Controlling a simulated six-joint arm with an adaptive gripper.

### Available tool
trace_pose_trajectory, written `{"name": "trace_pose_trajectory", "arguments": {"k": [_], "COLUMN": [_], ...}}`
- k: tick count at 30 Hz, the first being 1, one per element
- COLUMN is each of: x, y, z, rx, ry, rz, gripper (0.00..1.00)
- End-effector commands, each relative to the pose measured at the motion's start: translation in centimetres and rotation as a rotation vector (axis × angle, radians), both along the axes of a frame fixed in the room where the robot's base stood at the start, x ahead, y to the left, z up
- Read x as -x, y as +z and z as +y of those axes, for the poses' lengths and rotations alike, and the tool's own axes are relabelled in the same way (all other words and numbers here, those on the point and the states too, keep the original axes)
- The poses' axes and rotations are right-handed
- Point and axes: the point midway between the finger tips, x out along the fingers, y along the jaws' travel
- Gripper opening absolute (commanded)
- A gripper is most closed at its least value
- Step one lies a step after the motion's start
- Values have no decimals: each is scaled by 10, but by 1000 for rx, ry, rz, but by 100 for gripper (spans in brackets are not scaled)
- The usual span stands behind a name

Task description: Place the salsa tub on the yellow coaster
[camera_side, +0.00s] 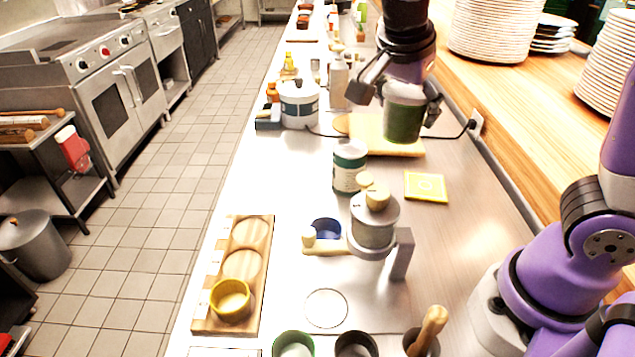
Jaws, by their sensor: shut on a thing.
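My gripper (403,103) is shut on a dark green tub with a pale upper part (403,122). The tub is upright between the fingers, over or near the right part of a wooden board; I cannot tell whether it touches the board. No label can be read on it, so I cannot confirm it is the salsa tub. The yellow coaster (426,186) lies flat and bare on the steel counter, nearer the camera than the held tub. Another tub, white and green with a pale lid (349,167), stands left of the coaster.
The wooden board (372,134) lies beyond the coaster. A grey stand with a round cup (376,225) rises nearer the camera. A wooden tray with a yellow ring (233,298) is at left. Stacked plates (492,30) stand on the right ledge. Counter right of the coaster is clear.

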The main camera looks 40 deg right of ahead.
Motion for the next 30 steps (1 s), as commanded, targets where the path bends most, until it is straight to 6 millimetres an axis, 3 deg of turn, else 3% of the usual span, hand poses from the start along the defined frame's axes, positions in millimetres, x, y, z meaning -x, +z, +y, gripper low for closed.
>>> {"name": "trace_pose_trajectory", "arguments": {"k": [2,17,20,30], "x": [12,10,11,14], "y": [1,-51,-61,-110], "z": [-6,-10,-25,-105], "rx": [0,2,1,-2], "ry": [-71,-64,-69,-69], "rz": [-1,2,4,4], "gripper": [30,30,30,30]}}
